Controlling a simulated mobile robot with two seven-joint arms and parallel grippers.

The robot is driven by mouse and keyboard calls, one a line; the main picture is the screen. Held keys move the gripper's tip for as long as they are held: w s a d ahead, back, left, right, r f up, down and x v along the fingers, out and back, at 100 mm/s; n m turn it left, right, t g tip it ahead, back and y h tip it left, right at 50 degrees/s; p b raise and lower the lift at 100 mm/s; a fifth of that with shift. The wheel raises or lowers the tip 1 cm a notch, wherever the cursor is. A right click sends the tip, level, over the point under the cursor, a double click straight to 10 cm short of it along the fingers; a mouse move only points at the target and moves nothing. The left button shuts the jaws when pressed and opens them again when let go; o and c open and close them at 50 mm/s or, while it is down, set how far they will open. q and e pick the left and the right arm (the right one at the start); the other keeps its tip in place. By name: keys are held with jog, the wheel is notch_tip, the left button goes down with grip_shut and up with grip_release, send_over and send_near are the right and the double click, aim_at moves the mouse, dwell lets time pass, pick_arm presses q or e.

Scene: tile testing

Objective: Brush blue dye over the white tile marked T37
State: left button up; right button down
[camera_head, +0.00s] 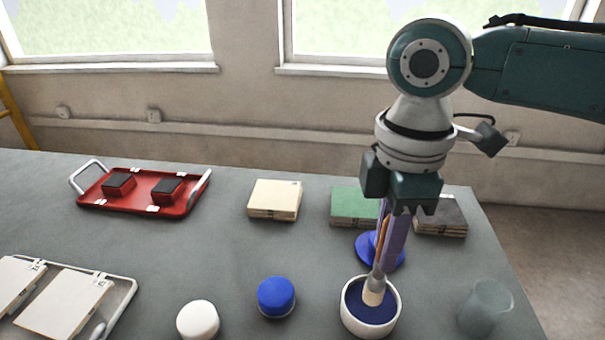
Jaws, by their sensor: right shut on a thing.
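My right gripper (391,250) points down at the right of the table, shut on the brown handle of a brush (377,281). The brush is nearly upright, and its pale bristles are at or in the dark blue dye (370,309) inside a white round bowl (346,315). How deep the bristles reach, I cannot tell. Two white tiles, one whole (65,303) and one cut off by the picture edge (14,279), lie on a tray (125,300) at the lower left. Their small marks are too small to read. My left gripper is out of view.
A blue round stand (399,257) is just behind my gripper. A glass (485,307) stands right of the bowl; blue (276,297) and white (198,320) lids are left. Cream (274,199), green (352,206) and grey (447,219) stacks and a red tray (140,204) lie farther back.

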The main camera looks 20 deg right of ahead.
jog(key=shift+f, duration=0.5)
dwell(0.4)
dwell(0.9)
jog(key=shift+f, duration=0.15)
dwell(0.8)
notch_tip(320, 180, up, 7)
jog(key=p, duration=0.8)
jog(key=shift+p, duration=0.3)
dwell(0.3)
